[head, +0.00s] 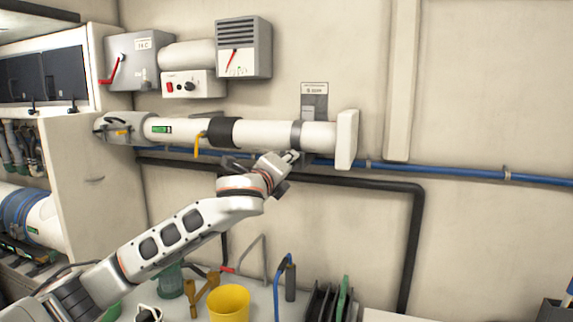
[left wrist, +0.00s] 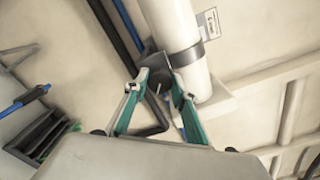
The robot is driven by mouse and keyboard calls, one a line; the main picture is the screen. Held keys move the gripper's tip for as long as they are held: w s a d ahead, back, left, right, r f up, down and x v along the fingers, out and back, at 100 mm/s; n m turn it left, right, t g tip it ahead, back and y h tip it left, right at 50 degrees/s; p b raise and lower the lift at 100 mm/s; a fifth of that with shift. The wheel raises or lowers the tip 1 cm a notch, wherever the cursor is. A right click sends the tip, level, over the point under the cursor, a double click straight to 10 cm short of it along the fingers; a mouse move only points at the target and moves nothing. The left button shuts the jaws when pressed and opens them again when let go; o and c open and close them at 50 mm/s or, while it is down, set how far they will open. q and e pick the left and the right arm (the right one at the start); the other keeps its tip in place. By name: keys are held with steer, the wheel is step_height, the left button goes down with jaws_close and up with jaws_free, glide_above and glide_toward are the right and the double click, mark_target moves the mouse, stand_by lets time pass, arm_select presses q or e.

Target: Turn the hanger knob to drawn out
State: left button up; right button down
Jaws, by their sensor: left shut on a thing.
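A grey hanger band (head: 296,135) wraps the white horizontal pipe (head: 262,134) on the wall, near its right end. In the left wrist view the band (left wrist: 188,55) has a dark grey bracket or knob part (left wrist: 155,68) at its side. My left gripper (head: 292,156) is just under the band in the head view. In the left wrist view its green-lined fingers (left wrist: 160,80) are shut on that small part, which I take to be the hanger knob. The fingers and bracket hide most of the knob, so its turn position cannot be read. My right gripper is not in view.
A blue pipe (head: 440,170) and a black hose (head: 360,184) run along the wall close below. A grey label (head: 314,100) is above the band. A yellow cup (head: 229,304) and a rack (head: 325,303) stand on the bench below. The wall at right is mostly bare.

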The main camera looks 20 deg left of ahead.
arm_select(q)
steer(key=m, duration=1)
steer(key=shift+m, duration=0.4)
stand_by(0.4)
steer(key=o, duration=1.1)
steer(key=s, duration=1.2)
steer(key=shift+a, duration=0.2)
